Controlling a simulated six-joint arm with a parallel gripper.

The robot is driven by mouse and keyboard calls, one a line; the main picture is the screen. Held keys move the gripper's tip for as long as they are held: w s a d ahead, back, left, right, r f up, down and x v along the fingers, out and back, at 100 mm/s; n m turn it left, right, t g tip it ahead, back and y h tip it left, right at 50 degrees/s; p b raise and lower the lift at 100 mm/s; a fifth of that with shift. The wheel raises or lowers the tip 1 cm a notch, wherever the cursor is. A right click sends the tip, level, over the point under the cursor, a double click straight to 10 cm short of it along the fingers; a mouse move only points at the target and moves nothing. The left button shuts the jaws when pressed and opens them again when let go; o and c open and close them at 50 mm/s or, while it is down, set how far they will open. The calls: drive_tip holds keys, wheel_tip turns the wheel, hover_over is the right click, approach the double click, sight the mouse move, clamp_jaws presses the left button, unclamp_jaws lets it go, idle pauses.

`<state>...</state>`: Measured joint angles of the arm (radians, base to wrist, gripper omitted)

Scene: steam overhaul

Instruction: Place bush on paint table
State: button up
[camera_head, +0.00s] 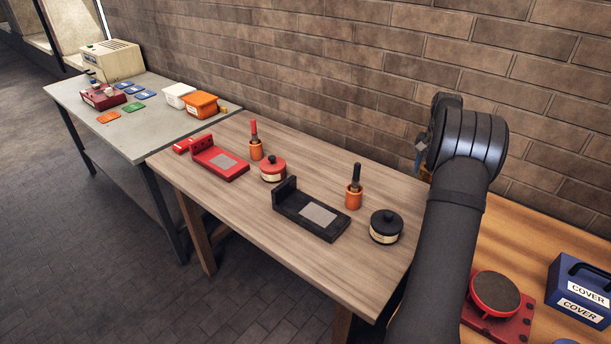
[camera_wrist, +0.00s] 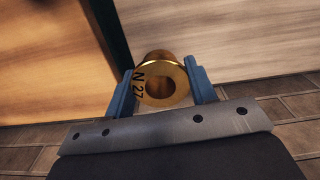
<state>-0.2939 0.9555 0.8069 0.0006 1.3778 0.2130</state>
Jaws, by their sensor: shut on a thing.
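A brass bush (camera_wrist: 165,75) marked "N 27" sits between the two blue fingers of my gripper (camera_wrist: 163,88) in the wrist view. The fingers are shut on it, and its open bore faces the camera. In the head view my gripper (camera_head: 421,160) is mostly hidden behind my arm, near the wall, and the bush cannot be made out there. The paint table (camera_head: 240,219) is the light wood table in the middle. In the wrist view its light wood top (camera_wrist: 245,35) shows past the bush.
The paint table holds a red fixture (camera_head: 218,163), a black fixture (camera_head: 310,215), red and black pots, and two brushes in orange holders. An orange-brown table (camera_head: 520,235) with a red stand (camera_head: 495,300) and blue COVER box (camera_head: 582,285) lies right. A grey table (camera_head: 150,140) stands left.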

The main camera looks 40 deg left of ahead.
drive_tip(key=s+a+f+n, duration=0.1)
drive_tip(key=s+a, duration=0.1)
drive_tip(key=a, duration=0.5)
drive_tip(key=s+a+f+n, duration=0.1)
drive_tip(key=s+a, duration=0.1)
drive_tip(key=a, duration=0.5)
drive_tip(key=n, duration=0.2)
hover_over(325, 193)
drive_tip(key=f, duration=0.2)
wheel_tip(325, 193, down, 10)
drive_tip(key=shift+w+r, duration=0.1)
drive_tip(key=shift+r, duration=0.1)
drive_tip(key=shift+f, duration=0.15)
drive_tip(key=o, duration=1.2)
drive_tip(key=shift+o, duration=0.2)
wheel_tip(325, 193, up, 12)
